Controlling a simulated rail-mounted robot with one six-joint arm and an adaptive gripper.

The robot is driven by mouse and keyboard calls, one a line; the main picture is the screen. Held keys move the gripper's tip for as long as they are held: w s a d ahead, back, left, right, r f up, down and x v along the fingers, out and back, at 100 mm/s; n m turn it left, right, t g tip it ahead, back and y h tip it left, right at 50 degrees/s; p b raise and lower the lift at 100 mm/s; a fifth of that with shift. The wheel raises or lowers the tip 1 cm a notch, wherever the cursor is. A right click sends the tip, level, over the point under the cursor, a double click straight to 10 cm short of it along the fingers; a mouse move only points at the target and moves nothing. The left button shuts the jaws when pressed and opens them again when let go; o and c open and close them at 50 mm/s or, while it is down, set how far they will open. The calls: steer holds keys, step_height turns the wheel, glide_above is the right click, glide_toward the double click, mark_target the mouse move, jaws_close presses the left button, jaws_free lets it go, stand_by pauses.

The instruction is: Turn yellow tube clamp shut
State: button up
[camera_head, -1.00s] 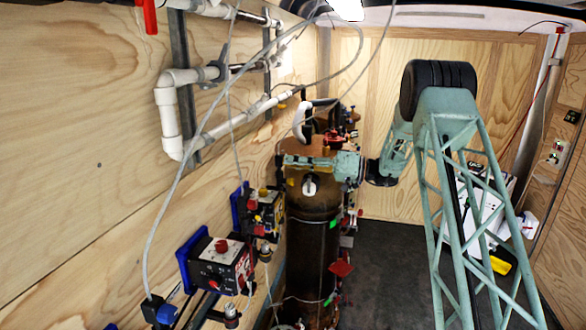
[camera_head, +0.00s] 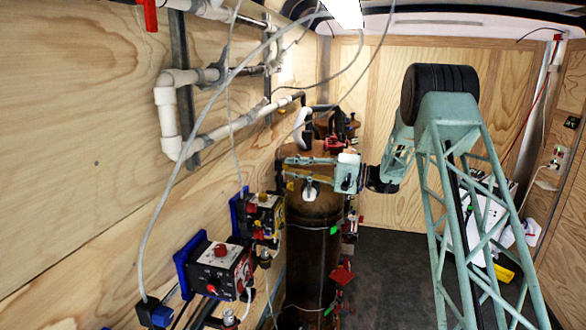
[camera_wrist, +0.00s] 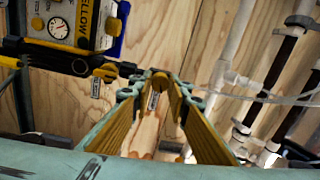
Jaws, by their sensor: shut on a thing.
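My gripper (camera_wrist: 165,88) has its gold-padded fingers converging at the far end in the wrist view. A small yellow-brown rounded piece (camera_wrist: 159,80) with a hanging tag shows between the tips; it looks like the yellow tube clamp, but most of it is hidden. Another yellow clamp-like piece (camera_wrist: 105,72) with a tag is to its left, apart from the fingers. A box marked YELLOW (camera_wrist: 72,22) with a round gauge is at upper left. In the head view my gripper (camera_head: 288,169) points left, in front of the brown tank. The clamp cannot be made out there.
The brown tank (camera_head: 308,245) stands close below my gripper. Control boxes (camera_head: 220,268) and white pipes (camera_head: 170,115) line the left plywood wall. Loose grey hoses (camera_head: 178,185) hang across that side.

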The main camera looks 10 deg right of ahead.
steer(key=shift+m+p, duration=0.35)
steer(key=shift+m, duration=1.65)
steer(key=o, duration=0.8)
steer(key=shift+o, duration=0.2)
steer(key=v, duration=1.2)
steer(key=shift+s+a, duration=0.1)
steer(key=shift+s, duration=0.05)
